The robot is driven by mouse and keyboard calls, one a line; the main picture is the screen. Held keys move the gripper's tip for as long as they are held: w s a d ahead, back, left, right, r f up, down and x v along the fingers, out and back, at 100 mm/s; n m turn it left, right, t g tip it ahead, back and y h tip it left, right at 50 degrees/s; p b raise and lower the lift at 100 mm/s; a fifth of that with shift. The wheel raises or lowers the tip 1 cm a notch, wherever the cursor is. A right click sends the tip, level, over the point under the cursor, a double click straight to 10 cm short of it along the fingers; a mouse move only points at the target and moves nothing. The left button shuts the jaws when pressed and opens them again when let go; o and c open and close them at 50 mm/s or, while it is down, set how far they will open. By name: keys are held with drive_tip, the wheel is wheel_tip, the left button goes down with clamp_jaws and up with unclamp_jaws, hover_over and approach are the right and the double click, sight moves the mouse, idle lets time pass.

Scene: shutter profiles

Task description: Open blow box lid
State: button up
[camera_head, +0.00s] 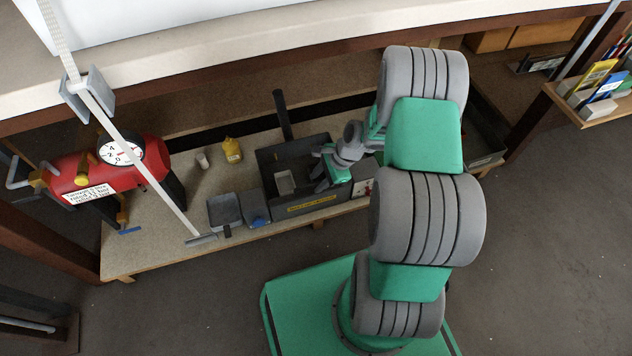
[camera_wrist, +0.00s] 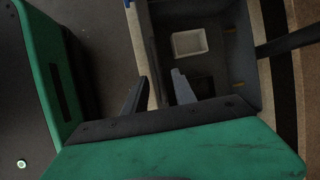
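The blow box (camera_head: 305,208) is a dark grey box with a yellow label on its front, standing on the bench. Its inside is in sight from above, with a small pale tray (camera_head: 285,182) in it. I cannot make out a separate lid over the opening. The wrist view also shows the box interior (camera_wrist: 215,75) and the pale tray (camera_wrist: 189,43). My gripper (camera_wrist: 160,75) is open, its two fingers apart with nothing clearly held between them. In the head view my gripper (camera_head: 322,172) is at the right part of the box; contact is hidden.
A dark upright post (camera_head: 283,115) stands behind the box. Left of it on the bench (camera_head: 150,250) are a grey tray (camera_head: 224,210), a blue item (camera_head: 258,221), a yellow bottle (camera_head: 233,150) and a red tank (camera_head: 85,172) with a gauge. A shelf overhangs the back.

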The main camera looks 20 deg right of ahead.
clamp_jaws()
drive_tip(key=shift+r, duration=0.1)
idle(1.2)
